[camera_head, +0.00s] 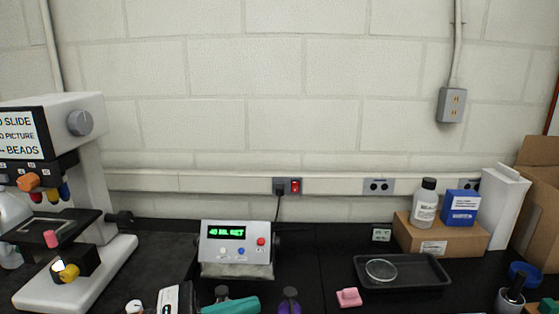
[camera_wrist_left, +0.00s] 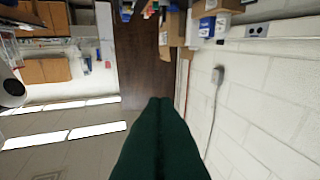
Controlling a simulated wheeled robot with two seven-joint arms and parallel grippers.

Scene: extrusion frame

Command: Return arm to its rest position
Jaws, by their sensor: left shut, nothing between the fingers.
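My left gripper (camera_wrist_left: 160,102) shows in the left wrist view as two dark green fingers pressed together along a middle seam. It is shut and empty, and nothing touches its tips. I cannot make out either gripper for certain in the head view. My right gripper is not in view.
A microscope (camera_head: 85,150) stands at the left of the black bench. A display unit (camera_head: 236,243) stands in the middle. A black tray (camera_head: 430,272) with a glass dish (camera_head: 381,270), a cardboard box (camera_head: 440,238), a white bottle (camera_head: 425,205) and a blue box (camera_head: 461,207) are at the right.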

